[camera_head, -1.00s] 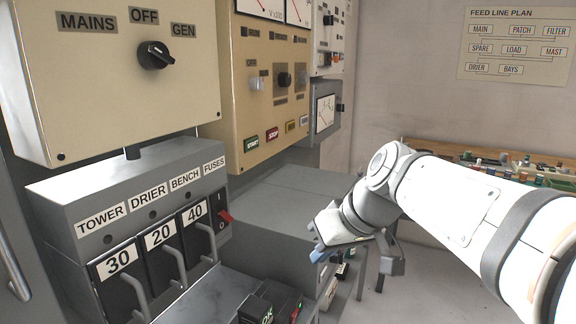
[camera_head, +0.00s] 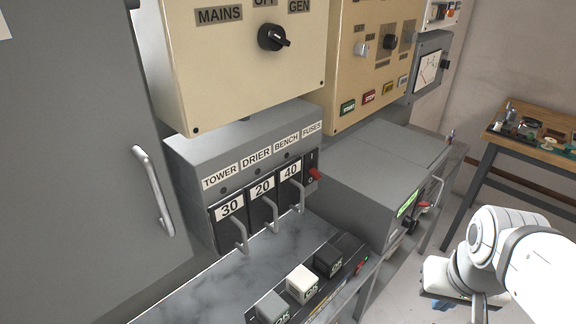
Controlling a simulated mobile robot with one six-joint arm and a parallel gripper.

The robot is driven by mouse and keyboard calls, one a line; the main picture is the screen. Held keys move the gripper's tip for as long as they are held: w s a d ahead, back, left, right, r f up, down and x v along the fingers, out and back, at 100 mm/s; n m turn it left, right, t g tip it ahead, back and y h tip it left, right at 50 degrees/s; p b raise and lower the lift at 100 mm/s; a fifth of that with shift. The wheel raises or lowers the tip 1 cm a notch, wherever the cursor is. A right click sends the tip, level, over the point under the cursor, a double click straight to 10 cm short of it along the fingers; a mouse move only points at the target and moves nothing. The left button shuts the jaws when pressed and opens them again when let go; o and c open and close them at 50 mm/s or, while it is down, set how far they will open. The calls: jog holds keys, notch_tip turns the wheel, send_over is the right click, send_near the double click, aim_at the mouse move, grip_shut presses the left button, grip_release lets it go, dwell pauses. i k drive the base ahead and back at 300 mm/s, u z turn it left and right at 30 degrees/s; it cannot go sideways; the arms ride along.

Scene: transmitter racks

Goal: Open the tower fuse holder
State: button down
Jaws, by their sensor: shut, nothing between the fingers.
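The tower fuse holder (camera_head: 228,230) is the leftmost of three black holders in the grey fuse box (camera_head: 192,157). It carries a white "30" label and a grey bar handle (camera_head: 241,236), under the TOWER sign (camera_head: 220,176). It looks seated in line with the "20" holder (camera_head: 262,207) and the "40" holder (camera_head: 291,187). My gripper (camera_head: 446,302) is at the lower right, far from the fuse box, shut and empty. Its fingertips are small and partly hidden by my wrist.
Three block-shaped pieces, including a white one (camera_head: 302,284), sit on the marble-look bench (camera_head: 215,300) below the holders. A red switch (camera_head: 314,174) is on the box's right. A grey cabinet with a handle (camera_head: 153,190) stands left. A grey unit (camera_head: 365,185) lies between box and arm.

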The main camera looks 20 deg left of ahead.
aim_at(228, 217)
jog(key=u, duration=1.3)
jog(key=k, duration=0.45)
jog(key=u, duration=0.25)
jog(key=i, duration=0.5)
jog(key=u, duration=0.05)
jog(key=k, duration=0.15)
jog(key=z, duration=0.1)
